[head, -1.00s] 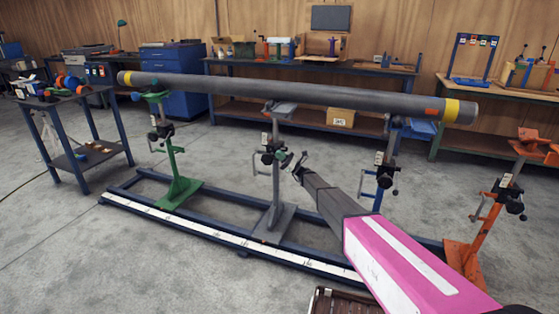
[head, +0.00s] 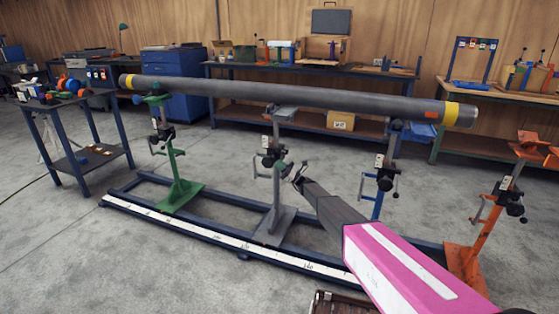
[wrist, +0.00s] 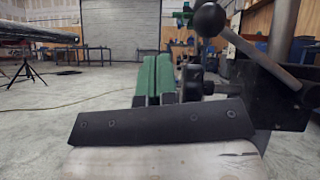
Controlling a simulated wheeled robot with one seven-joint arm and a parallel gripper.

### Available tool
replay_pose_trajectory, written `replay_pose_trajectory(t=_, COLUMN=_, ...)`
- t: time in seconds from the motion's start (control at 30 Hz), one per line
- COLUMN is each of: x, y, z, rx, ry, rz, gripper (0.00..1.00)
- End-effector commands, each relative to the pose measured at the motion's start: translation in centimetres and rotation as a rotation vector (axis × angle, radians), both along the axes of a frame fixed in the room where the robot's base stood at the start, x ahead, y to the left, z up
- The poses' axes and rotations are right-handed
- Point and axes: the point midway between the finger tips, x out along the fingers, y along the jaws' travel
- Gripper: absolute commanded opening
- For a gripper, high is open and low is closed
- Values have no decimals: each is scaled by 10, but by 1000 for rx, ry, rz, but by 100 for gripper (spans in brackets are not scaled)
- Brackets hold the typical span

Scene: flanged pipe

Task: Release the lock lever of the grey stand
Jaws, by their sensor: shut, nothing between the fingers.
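The grey stand (head: 277,195) is upright in the middle of the rail in the head view, under the long grey pipe (head: 300,97). Its black clamp block (head: 270,156) sits partway up the post. In the wrist view the lock lever (wrist: 240,45) is a metal bar with a black ball knob (wrist: 208,19), slanting from the knob at upper left down to the dark block at right. My gripper (head: 283,168) is beside the clamp block; its green fingers (wrist: 158,78) are shut and empty, left of and below the knob. Contact with the lever is not visible.
A green stand (head: 178,165) is to the left, a blue stand (head: 383,175) and an orange stand (head: 490,220) to the right. A blue floor rail (head: 220,236) carries a white scale. A small table (head: 75,100) is at left. Open floor lies in front.

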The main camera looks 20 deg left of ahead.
Motion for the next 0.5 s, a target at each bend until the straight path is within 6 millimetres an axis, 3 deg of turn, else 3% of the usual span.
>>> replay_pose_trajectory(t=0.2, x=-21, y=-36, z=-25, rx=-1, ry=0, rz=-2, gripper=0)
replay_pose_trajectory(t=0.5, x=-38, y=-69, z=-48, rx=-1, ry=0, rz=-2, gripper=0)
